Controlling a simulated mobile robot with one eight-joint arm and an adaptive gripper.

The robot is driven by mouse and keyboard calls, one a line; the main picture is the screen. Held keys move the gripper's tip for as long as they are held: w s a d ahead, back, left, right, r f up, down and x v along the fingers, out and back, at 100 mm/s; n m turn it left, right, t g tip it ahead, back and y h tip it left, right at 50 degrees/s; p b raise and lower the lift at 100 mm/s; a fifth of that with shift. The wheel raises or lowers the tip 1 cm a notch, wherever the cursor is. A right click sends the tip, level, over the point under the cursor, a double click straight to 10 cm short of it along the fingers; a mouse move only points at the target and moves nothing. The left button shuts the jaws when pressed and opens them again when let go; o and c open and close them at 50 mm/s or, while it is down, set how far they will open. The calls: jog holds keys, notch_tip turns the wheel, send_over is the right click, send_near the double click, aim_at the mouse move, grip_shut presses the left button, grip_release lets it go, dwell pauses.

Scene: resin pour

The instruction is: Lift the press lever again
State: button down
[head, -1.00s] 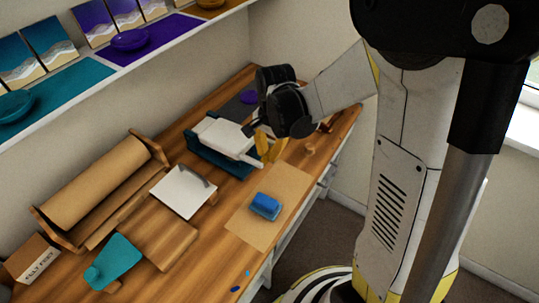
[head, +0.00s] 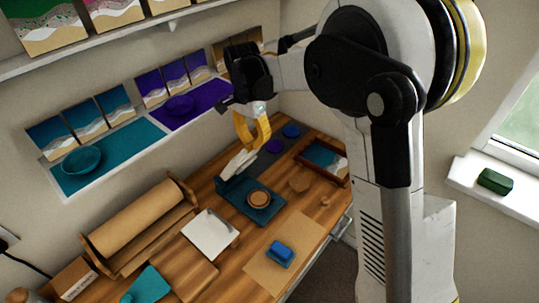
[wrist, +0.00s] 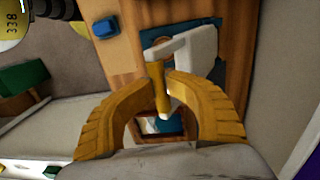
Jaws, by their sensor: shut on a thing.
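The press has a teal base (head: 232,191) on the bench, with a round wooden-rimmed piece (head: 258,197) on its bed. Its white lever (head: 238,164) stands raised and tilted up above the back of the base. My gripper (head: 246,146) has yellow fingers shut on the lever's end, above the press. In the wrist view the fingers (wrist: 161,80) close around the bar of the lever (wrist: 196,48). The fingers hide part of the lever's end.
A blue block (head: 281,251) sits on a brown mat (head: 262,272) in front of the press. A white sheet (head: 209,233) and a brown paper roll (head: 143,216) lie left. A framed tray (head: 325,160) is at right. The display shelf (head: 106,157) runs behind my gripper.

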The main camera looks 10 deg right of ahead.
jog(key=shift+g+h, duration=0.4)
jog(key=shift+g, duration=0.1)
jog(key=w+a, duration=0.1)
jog(key=w+a+r+p, duration=0.1)
jog(key=w+a+r, duration=0.1)
jog(key=w, duration=0.1)
jog(key=shift+a, duration=0.1)
jog(key=shift+w+r, duration=0.15)
jog(key=c, duration=1.3)
grip_release()
jog(key=shift+w+a, duration=0.1)
jog(key=shift+a, duration=0.05)
notch_tip(320, 180, up, 12)
jog(key=w+a, duration=0.1)
jog(key=w, duration=0.1)
jog(key=shift+a+f, duration=0.2)
jog(key=shift+a, duration=0.05)
